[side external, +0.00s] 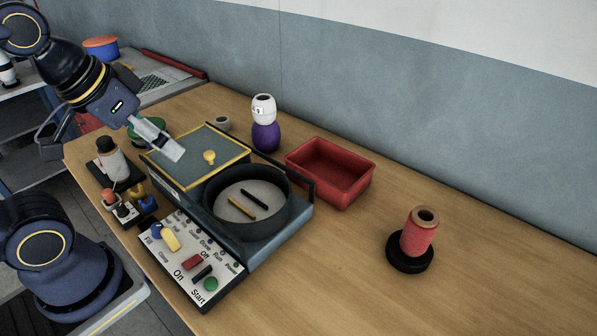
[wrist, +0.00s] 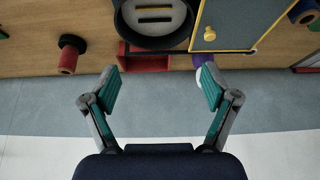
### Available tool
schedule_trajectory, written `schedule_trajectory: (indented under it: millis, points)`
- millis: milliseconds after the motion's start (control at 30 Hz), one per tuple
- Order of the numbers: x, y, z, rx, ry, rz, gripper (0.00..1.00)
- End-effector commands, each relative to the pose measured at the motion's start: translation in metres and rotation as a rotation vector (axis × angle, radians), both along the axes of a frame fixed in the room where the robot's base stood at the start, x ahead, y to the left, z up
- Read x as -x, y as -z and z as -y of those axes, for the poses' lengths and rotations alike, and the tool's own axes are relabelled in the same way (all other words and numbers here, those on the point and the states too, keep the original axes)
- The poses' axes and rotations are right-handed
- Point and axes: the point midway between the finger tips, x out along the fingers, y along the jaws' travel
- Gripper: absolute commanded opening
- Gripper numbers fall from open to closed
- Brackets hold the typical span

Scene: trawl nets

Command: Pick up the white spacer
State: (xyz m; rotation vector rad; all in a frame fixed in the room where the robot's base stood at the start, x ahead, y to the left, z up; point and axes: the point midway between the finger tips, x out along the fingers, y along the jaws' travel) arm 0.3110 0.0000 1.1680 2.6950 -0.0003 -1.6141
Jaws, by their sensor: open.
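A white barrel-shaped piece with a hole in its top and a small dark label, which looks like the white spacer (side external: 263,107), sits upright on a purple round piece (side external: 265,137) behind the machine. In the wrist view the purple piece (wrist: 201,60) shows beyond the right finger, with a bit of the white piece (wrist: 199,76) partly hidden by that finger. My gripper (side external: 170,146) is above the machine's yellow-edged plate, left of the white piece and apart from it. In the wrist view my gripper (wrist: 158,84) has its fingers wide apart with nothing between them.
The machine's round bowl (side external: 289,205) holds a black and a yellow bar. A red tray (side external: 341,187) stands right of the purple piece. A red spool (side external: 419,232) stands on a black base. A small grey ring (side external: 222,123) lies near the plate. The table's right side is mostly clear.

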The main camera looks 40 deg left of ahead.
Motion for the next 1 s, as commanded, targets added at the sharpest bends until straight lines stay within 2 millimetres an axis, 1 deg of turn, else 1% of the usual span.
schedule_trajectory:
  millis: [500, 567, 667, 700, 767, 800, 867, 900, 967, 1000]
  points:
    - [0.000, 0.000, 0.000, -0.003, 0.005, 0.001, 0.85]
    - [-0.005, -0.004, 0.000, -0.014, 0.026, 0.027, 0.85]
    - [-0.031, -0.038, 0.002, -0.038, 0.067, 0.135, 0.85]
    - [-0.048, -0.053, 0.002, -0.052, 0.079, 0.168, 0.85]
    - [-0.076, -0.072, -0.002, -0.075, 0.082, 0.204, 0.85]
    - [-0.096, -0.082, -0.008, -0.089, 0.078, 0.222, 0.85]
    - [-0.127, -0.093, -0.019, -0.109, 0.066, 0.239, 0.85]
    - [-0.149, -0.098, -0.028, -0.120, 0.055, 0.246, 0.85]
    - [-0.182, -0.101, -0.046, -0.134, 0.032, 0.253, 0.85]
    - [-0.204, -0.099, -0.062, -0.142, 0.016, 0.252, 0.85]
